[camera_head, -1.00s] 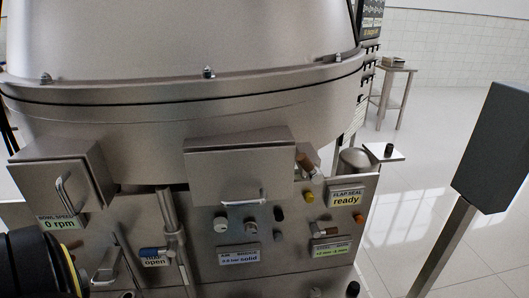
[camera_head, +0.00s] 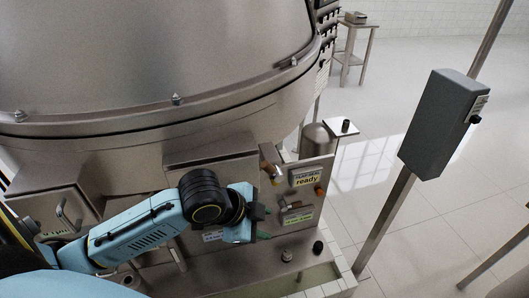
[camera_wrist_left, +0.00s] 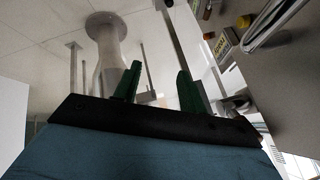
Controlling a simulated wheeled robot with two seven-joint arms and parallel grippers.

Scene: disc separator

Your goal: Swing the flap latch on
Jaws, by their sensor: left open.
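The machine's front panel (camera_head: 318,214) carries a label reading FLAP SEAL ready (camera_head: 306,177). Left of that label is a brown-tipped lever (camera_head: 268,170), and below it a small metal latch-like fitting with a brown end (camera_head: 290,206). I cannot tell for sure which is the flap latch. My left gripper (camera_head: 265,224) is open and empty, just left of and below the lower fitting in the head view. In the left wrist view its green fingers (camera_wrist_left: 158,82) stand apart with nothing between them. My right gripper is not in view.
The large steel bowl housing (camera_head: 160,60) overhangs the panel. A metal box cover (camera_head: 210,150) juts out behind my left wrist. A grey box on a post (camera_head: 440,125) stands at the right. A small side table (camera_head: 355,45) is far back.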

